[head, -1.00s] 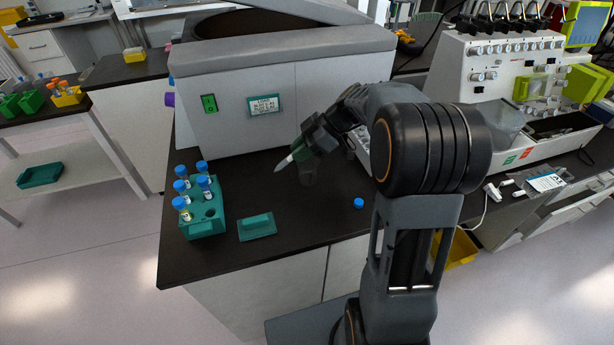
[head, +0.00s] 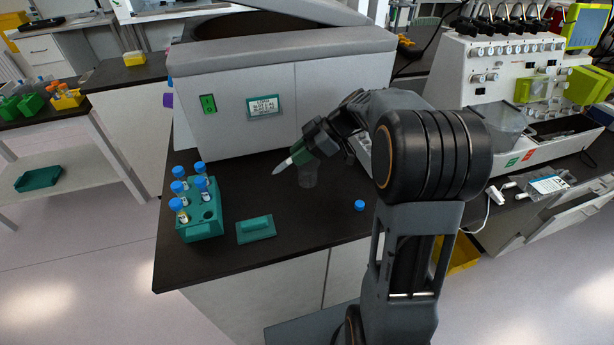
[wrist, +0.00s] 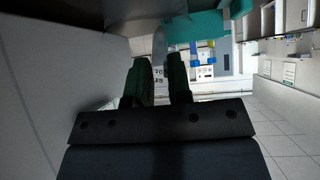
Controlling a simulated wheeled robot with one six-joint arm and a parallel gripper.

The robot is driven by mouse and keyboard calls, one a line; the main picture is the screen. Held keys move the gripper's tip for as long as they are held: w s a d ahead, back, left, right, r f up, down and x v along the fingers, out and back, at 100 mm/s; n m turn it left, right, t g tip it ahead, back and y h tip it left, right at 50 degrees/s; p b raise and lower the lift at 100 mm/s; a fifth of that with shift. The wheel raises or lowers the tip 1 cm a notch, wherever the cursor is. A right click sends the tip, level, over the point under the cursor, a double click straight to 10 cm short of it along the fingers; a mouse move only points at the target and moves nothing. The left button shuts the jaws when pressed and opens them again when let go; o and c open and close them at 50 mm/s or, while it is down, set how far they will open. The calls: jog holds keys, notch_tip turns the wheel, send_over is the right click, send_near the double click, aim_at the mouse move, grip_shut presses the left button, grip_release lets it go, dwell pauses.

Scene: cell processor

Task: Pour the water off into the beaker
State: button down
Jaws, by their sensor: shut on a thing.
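My gripper (head: 302,153) is shut on a conical tube (head: 283,165) at the left-middle of the bench in the head view. The tube is tilted, with its pointed end out to the lower left; its mouth is hidden by the gripper. The wrist view shows the tube (wrist: 159,48) between the two green fingers, with printing on it.
A teal rack (head: 205,230) with several blue-capped tubes stands at the bench's left. A flat teal block (head: 255,229) lies near the front edge. The large grey centrifuge (head: 240,125) stands behind the gripper. A white processor (head: 510,70) stands at the right.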

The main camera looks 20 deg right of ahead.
jog(key=shift+f+b, duration=0.2)
jog(key=shift+b, duration=0.2)
jog(key=shift+r+y, duration=0.1)
jog(key=shift+y, duration=0.3)
jog(key=shift+f+y+b, duration=0.25)
jog(key=shift+y+b, duration=0.05)
jog(key=shift+b, duration=0.6)
jog(key=shift+r, duration=0.1)
jog(key=shift+f+y+b, duration=0.25)
jog(key=shift+y+b, duration=0.35)
jog(key=shift+b, duration=0.5)
jog(key=shift+r, duration=0.1)
jog(key=shift+f+y+b, duration=0.2)
jog(key=shift+y+b, duration=0.4)
jog(key=shift+b, duration=0.35)
jog(key=shift+r+t, duration=0.1)
jog(key=shift+t, duration=0.2)
jog(key=shift+f+y+b, duration=0.2)
jog(key=shift+y+b, duration=0.3)
jog(key=shift+b, duration=0.35)
